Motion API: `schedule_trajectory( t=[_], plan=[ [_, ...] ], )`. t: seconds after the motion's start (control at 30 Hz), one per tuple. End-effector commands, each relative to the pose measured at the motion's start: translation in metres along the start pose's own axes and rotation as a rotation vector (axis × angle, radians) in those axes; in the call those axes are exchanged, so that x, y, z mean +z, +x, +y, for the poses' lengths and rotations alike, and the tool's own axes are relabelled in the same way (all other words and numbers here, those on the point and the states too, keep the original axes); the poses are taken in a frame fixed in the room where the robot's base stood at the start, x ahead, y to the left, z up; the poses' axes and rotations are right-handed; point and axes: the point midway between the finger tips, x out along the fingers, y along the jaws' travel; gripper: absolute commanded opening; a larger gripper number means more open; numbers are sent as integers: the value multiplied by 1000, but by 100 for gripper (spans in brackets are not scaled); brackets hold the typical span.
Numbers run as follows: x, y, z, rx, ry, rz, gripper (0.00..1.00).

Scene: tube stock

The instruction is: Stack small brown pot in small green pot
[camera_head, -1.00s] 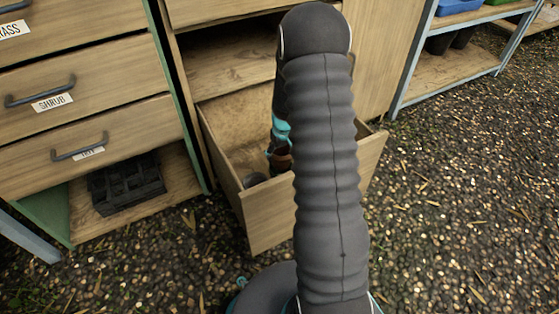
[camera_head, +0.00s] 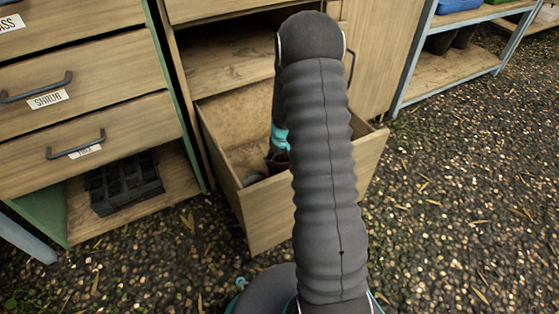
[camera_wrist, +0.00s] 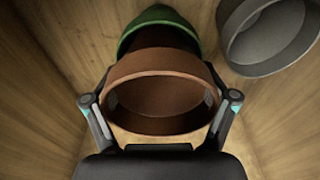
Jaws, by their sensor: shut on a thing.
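The small brown pot (camera_wrist: 160,72) is held between the two fingers of my gripper (camera_wrist: 160,118) in the wrist view, its open rim facing the camera. The small green pot (camera_wrist: 157,14) shows just beyond the brown pot, partly covered by it. I cannot tell whether the brown pot is inside the green pot or only in front of it. The green pot is hidden there.
A grey pot (camera_wrist: 268,32) stands right of the green pot in the wrist view. The open wooden drawer (camera_head: 262,222) has walls close around my gripper. Labelled drawers (camera_head: 90,100) stand at left, with a black tray (camera_head: 124,186) below. Gravel floor is clear at right.

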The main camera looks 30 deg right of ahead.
Motion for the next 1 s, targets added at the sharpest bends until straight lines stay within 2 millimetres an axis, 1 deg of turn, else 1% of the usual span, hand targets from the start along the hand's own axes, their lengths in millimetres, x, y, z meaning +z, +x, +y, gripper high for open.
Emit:
schedule_trajectory(
  t=[0.03,0.07,0.1,0.43,0.57,0.73,1.0],
  plan=[
    [0,-1,0,0,0,0,43],
    [0,-1,0,0,0,0,90],
    [0,-1,0,0,0,0,100],
    [0,-1,0,0,0,0,100],
    [-1,-8,0,0,0,1,100],
    [-2,-31,0,1,0,3,100],
    [-3,-88,1,2,1,4,100]
  ],
)
